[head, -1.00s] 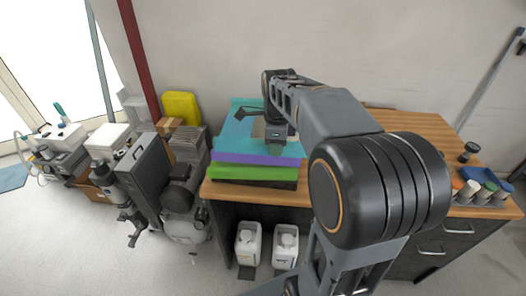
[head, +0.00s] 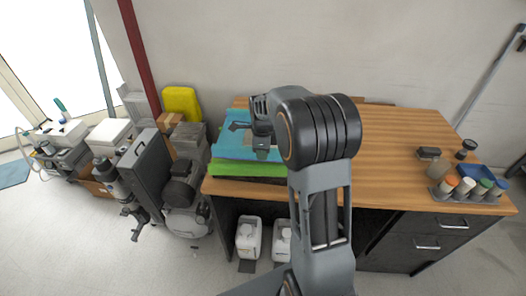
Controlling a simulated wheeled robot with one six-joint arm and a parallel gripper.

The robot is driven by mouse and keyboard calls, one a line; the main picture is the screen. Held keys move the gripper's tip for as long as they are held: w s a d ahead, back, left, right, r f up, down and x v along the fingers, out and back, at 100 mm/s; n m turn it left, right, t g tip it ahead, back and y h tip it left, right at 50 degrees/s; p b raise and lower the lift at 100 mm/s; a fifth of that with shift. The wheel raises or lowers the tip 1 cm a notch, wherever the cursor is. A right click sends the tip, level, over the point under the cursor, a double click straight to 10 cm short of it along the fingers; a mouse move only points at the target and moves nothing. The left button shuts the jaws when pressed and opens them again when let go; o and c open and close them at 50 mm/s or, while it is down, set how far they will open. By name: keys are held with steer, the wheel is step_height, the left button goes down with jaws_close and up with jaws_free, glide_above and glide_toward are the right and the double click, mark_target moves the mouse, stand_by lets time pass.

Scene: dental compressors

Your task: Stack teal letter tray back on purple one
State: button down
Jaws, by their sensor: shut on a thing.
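The teal letter tray (head: 231,143) is at the left end of the wooden desk, over the front part of the stack. My gripper (head: 262,153) points down at its right part and is shut on it; the fingertips are small and partly hidden by my arm. A green tray (head: 245,169) shows below the teal one, with a dark layer under it. I cannot make out the purple tray; the teal one or my arm hides it. I cannot tell whether the teal tray touches what is beneath.
Left of the desk are a compressor (head: 183,195) and a yellow container (head: 181,102). Two white jugs (head: 248,238) stand below.

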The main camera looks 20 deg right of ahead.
stand_by(0.3)
steer(key=shift+f, duration=0.2)
steer(key=c, duration=1)
jaws_free()
steer(key=shift+r, duration=0.1)
step_height(320, 180, up, 12)
steer(key=shift+s+a+f+n+t, duration=0.6)
steer(key=shift+s+a+n, duration=0.65)
steer(key=shift+s+n, duration=2.35)
steer(key=shift+s+a+f+n+t, duration=0.45)
steer(key=shift+s+a+n+t, duration=0.6)
steer(key=shift+s+n, duration=2.6)
steer(key=shift+s+a+f+n+t, duration=0.5)
steer(key=shift+s+a+n, duration=1.5)
steer(key=shift+n, duration=2.65)
